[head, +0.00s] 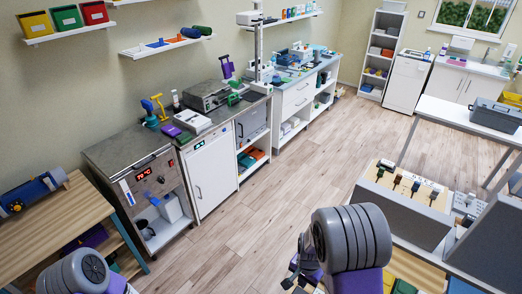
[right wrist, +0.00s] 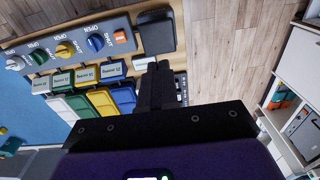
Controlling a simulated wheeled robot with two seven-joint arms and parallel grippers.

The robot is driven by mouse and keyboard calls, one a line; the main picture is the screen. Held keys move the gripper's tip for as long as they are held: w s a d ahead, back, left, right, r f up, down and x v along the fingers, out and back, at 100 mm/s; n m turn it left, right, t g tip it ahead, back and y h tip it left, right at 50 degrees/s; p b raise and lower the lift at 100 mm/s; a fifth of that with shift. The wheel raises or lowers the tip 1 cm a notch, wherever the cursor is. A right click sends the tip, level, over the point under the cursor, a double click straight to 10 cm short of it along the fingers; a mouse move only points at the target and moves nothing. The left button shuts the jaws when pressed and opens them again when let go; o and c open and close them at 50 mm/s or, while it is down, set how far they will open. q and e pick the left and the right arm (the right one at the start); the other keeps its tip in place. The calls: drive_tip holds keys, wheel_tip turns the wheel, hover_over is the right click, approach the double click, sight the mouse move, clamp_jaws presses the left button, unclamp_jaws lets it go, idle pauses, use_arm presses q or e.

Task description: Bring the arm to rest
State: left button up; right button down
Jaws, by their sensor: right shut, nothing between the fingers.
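My right arm reaches in at the bottom of the head view, with its purple and grey links in front. My right gripper (head: 297,270) shows there as small dark fingers above the floor. In the right wrist view its black fingers (right wrist: 157,82) are together, with nothing between them. They appear over the edge of a bench with coloured bins; whether they touch anything is hard to tell. A grey and purple part of my left arm shows at the bottom left of the head view, but my left gripper is out of the picture.
In the right wrist view, a grey knob panel (right wrist: 80,46) and labelled trays, such as a blue tray (right wrist: 122,97), lie left of the fingers. A grey bench unit (head: 405,208) stands right of my right arm. The wooden floor (head: 268,200) between the benches is clear.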

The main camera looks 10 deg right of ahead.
drive_tip(key=s+a+f+n+y, duration=0.4)
drive_tip(key=s+a+f+n, duration=0.3)
drive_tip(key=s+a+f, duration=0.5)
wheel_tip(320, 180, down, 16)
drive_tip(key=w+b, duration=0.1)
drive_tip(key=b, duration=1.4)
drive_tip(key=shift+w+a, duration=0.1)
